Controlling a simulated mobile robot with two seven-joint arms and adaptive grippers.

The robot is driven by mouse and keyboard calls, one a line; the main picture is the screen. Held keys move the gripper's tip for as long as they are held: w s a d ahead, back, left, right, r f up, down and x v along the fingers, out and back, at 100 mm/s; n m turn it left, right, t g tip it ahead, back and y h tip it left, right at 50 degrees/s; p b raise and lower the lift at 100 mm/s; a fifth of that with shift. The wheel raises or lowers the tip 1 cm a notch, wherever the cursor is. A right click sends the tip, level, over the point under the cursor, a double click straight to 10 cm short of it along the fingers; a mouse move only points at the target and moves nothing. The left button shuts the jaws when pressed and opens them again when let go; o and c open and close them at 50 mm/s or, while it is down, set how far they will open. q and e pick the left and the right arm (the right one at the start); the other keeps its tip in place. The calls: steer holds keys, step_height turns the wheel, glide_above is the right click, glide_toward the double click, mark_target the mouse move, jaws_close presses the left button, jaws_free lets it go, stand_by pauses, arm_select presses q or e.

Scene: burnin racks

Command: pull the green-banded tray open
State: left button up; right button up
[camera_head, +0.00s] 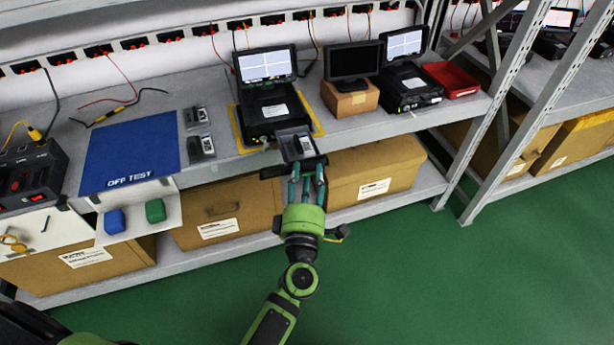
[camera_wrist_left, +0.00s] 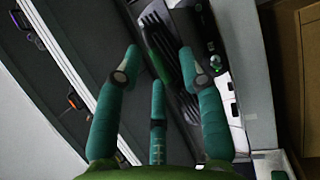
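A black tester (camera_head: 268,107) with a lit screen stands on the shelf inside a yellow outline. Its tray (camera_head: 284,133) sticks out past the shelf's front edge and carries a small grey-and-black unit (camera_head: 301,146). A dark bar (camera_head: 275,171) lies across the tray's front; no green band can be made out in the head view. My left gripper (camera_head: 307,170) is just below this bar, with fingers apart; contact is unclear. In the left wrist view the gripper (camera_wrist_left: 158,60) has its fingers spread, and a slotted dark part with a dark green strip (camera_wrist_left: 160,67) lies beyond them. My right gripper is not in view.
A monitor on a carton (camera_head: 350,102), a second tester (camera_head: 408,90) and a red bin (camera_head: 450,79) stand to the right. A blue mat (camera_head: 130,150) lies to the left. Cartons (camera_head: 375,176) fill the lower shelf. The green floor in front is clear.

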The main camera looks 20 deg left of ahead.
arm_select(q)
steer(key=v, duration=1.2)
